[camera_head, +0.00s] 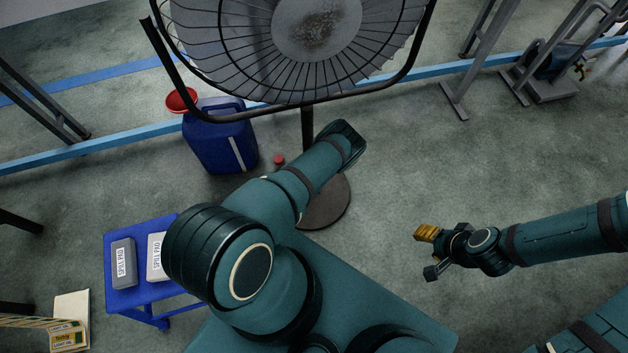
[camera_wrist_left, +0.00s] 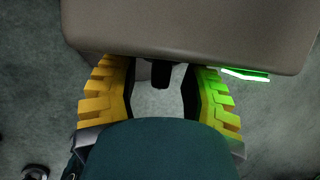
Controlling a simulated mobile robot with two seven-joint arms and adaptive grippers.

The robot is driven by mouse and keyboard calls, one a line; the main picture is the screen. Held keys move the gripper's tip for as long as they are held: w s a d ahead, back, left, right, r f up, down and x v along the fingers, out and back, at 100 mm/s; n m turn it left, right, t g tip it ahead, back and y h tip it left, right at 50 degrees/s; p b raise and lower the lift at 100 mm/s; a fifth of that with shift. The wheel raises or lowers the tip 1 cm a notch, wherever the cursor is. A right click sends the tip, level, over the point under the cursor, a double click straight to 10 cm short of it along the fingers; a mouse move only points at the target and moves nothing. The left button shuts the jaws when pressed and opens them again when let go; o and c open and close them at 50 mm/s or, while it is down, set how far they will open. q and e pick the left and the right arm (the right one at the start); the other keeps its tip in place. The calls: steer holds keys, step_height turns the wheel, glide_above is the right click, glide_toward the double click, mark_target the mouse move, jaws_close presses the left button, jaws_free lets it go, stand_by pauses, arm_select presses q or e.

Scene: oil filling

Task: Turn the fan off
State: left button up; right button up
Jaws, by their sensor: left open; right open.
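The fan (camera_head: 315,20) stands at the top of the head view, with a wire cage, a dark pole and a round base (camera_head: 330,205). My left arm reaches toward the pole, and its gripper is hidden in the head view. In the left wrist view my left gripper (camera_wrist_left: 158,90) is open, its yellow fingers below a grey-brown housing (camera_wrist_left: 190,35). A short dark stub (camera_wrist_left: 161,75) shows between the fingers; I cannot tell whether they touch it. A bright green light (camera_wrist_left: 246,74) glows under the housing beside the right finger. My right gripper (camera_head: 430,253) is open and empty over the floor.
A blue jerrycan (camera_head: 222,140) and a red funnel (camera_head: 181,100) stand left of the fan. A blue cart (camera_head: 130,225) carries grey spill-pad boxes. Metal stand legs (camera_head: 480,60) are at the upper right. Floor between the fan and my right gripper is clear.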

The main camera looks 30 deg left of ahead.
arm_select(q)
steer(key=shift+o, duration=0.3)
jaws_close()
steer(key=shift+t, duration=0.3)
steer(key=shift+s+a+n+t+h, duration=0.25)
steer(key=shift+n+t+h, duration=0.05)
steer(key=shift+t+h, duration=0.55)
steer(key=shift+s+a+f+n+t+h, duration=0.1)
steer(key=shift+n+t+h, duration=0.1)
steer(key=shift+t+h, duration=0.5)
steer(key=shift+a+f+n+t+h, duration=0.1)
steer(key=shift+n+t+h, duration=0.1)
steer(key=shift+t+h, duration=0.45)
steer(key=shift+t, duration=0.3)
